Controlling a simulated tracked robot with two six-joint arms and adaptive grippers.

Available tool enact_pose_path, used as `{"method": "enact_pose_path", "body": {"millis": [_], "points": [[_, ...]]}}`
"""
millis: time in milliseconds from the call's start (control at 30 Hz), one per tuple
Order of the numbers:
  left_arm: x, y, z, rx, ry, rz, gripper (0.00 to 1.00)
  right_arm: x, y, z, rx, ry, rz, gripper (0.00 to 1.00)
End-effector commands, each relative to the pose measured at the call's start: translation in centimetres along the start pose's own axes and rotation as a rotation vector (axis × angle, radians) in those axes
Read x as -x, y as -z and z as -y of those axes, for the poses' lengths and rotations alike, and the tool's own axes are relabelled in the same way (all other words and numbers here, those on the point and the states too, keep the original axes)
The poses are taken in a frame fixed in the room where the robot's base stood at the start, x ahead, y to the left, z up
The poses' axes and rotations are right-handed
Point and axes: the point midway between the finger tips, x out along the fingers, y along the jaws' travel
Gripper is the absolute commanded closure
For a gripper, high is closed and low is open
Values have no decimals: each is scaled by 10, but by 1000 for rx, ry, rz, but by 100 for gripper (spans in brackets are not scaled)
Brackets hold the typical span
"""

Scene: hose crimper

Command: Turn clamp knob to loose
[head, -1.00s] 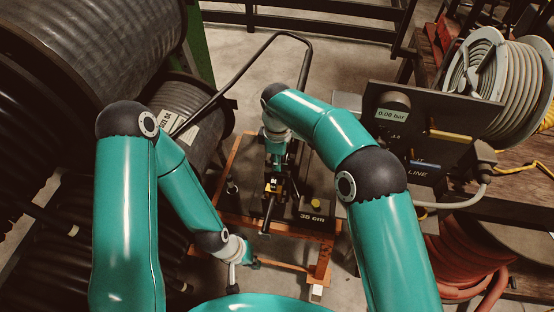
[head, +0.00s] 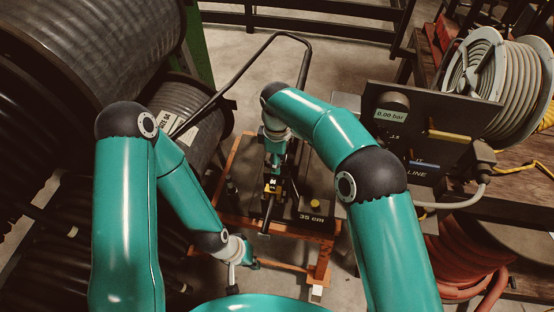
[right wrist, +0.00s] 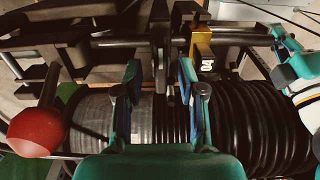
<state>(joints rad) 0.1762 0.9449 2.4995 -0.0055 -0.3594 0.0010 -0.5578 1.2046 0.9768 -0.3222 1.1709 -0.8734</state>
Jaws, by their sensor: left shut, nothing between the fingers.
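The orange-framed stand (head: 320,262) is at the centre of the head view. It carries a dark plate marked 35 cm (head: 311,218) with a small round yellow piece (head: 315,203). I cannot tell which part is the clamp knob. A red ball on a dark rod (right wrist: 35,132) is at the left in the right wrist view. My right gripper (right wrist: 161,92) is open above the stand's mechanism, with a dark upright part visible between its fingers. In the head view it (head: 273,178) is partly hidden. My left gripper (head: 255,264) is shut and empty by the stand's front left.
A yellow block with a printed mark (right wrist: 202,48) sits right of my right fingers. Large hose reels (head: 75,50) stand left. A gauge panel (head: 420,140) and pale hose reel (head: 500,75) stand right. A bent black handle (head: 300,40) rises behind the stand.

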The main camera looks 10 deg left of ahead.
Motion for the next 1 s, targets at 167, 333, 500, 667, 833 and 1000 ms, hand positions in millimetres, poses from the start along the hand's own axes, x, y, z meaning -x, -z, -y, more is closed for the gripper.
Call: {"method": "enact_pose_path", "body": {"millis": [167, 333, 500, 667, 833, 1000], "points": [[0, 0, 0, 0, 0, 0, 100, 25, 1, -1, 1, -5, -3, 60], [0, 0, 0, 0, 0, 0, 100, 52, 1, -1, 1, -5, -4, 60], [0, 0, 0, 0, 0, 0, 100, 67, 0, -1, 0, -3, -2, 60], [0, 0, 0, 0, 0, 0, 100, 70, 0, -1, 0, -2, -2, 60], [0, 0, 0, 0, 0, 1, 100, 70, 0, -1, 1, -2, -2, 60], [-1, 0, 0, 0, 0, 1, 100, 70, 0, -1, 1, -2, -2, 60]]}}
